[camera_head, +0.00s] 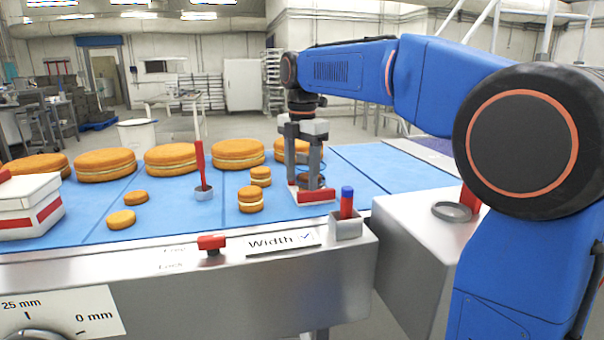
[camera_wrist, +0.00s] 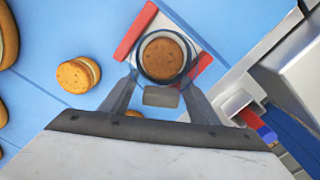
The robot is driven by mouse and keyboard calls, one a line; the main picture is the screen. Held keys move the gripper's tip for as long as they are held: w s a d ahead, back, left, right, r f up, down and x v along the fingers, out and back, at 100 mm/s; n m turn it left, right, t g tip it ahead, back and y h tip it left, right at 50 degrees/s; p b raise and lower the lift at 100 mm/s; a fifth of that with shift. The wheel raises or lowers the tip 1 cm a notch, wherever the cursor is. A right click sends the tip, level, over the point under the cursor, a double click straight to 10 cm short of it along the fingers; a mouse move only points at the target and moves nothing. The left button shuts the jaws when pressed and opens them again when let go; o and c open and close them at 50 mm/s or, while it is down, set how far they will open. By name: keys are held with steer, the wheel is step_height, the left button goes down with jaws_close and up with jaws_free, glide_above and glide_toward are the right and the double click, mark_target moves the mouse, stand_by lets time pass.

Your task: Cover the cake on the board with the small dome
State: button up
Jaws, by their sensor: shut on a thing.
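The board (camera_head: 317,197) is white with red edges and lies on the blue belt; its red edge also shows in the wrist view (camera_wrist: 136,31). A round brown cake (camera_wrist: 163,57) is over the board, seen inside a dark, see-through rim that I take to be the small dome (camera_wrist: 143,70). My gripper (camera_head: 305,178) points straight down over the board, its fingers on either side of the dome and shut on it. From above, the rim surrounds the cake. I cannot tell whether the rim touches the board. A grey block (camera_wrist: 160,97) shows between the fingers.
Small filled rounds (camera_head: 250,199) stand left of the board, with large ones (camera_head: 237,153) behind. A red stick (camera_head: 202,165) stands in a holder. A red-and-blue peg (camera_head: 347,203) is close at the front right. A white box (camera_head: 28,190) is far left.

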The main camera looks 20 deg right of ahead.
mark_target(301, 154)
steer(key=shift+s+f, duration=0.1)
steer(key=shift+f, duration=1.05)
steer(key=o, duration=1)
steer(key=shift+c, duration=1.3)
steer(key=shift+r, duration=0.1)
steer(key=o, duration=0.3)
steer(key=shift+w+r, duration=0.15)
steer(key=shift+r, duration=0.45)
steer(key=shift+w+r, duration=0.15)
steer(key=shift+r, duration=2.75)
steer(key=shift+s, duration=0.1)
